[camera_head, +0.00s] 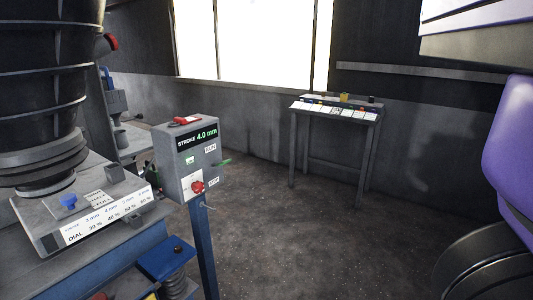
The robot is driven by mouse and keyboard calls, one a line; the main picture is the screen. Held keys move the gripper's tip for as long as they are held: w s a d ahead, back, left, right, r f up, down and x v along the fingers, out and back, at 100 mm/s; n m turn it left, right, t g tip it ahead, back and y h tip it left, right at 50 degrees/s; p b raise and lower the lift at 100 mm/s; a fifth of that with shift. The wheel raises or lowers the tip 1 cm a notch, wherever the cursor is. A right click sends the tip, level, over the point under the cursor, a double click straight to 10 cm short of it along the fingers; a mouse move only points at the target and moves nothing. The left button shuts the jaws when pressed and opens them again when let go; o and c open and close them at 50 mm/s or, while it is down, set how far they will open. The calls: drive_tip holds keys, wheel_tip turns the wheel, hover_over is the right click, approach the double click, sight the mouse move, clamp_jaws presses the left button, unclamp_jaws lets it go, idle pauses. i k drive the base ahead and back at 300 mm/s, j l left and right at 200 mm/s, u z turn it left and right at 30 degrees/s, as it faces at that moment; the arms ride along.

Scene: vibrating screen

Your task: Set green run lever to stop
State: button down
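A grey control box (185,160) stands on a blue post (204,245) left of centre. Its display reads STROKE 4.0 mm. The green run lever (222,162) sticks out to the right from the box's right side. It lies between the RUN label (210,149) above and the STOP label (213,181) below, and looks close to level; its exact setting is hard to tell at this size. A red knob (197,187) sits low on the front face, and a red part (186,120) lies on top. My gripper is not in view.
The black ribbed machine (40,90) and its dial panel (105,215) fill the left. A blue frame and a spring (174,284) are below the box. A grey table (335,113) with small items stands at the back. The floor between is clear.

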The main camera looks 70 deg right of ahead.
sight(225, 162)
drive_tip(key=z, duration=1.1)
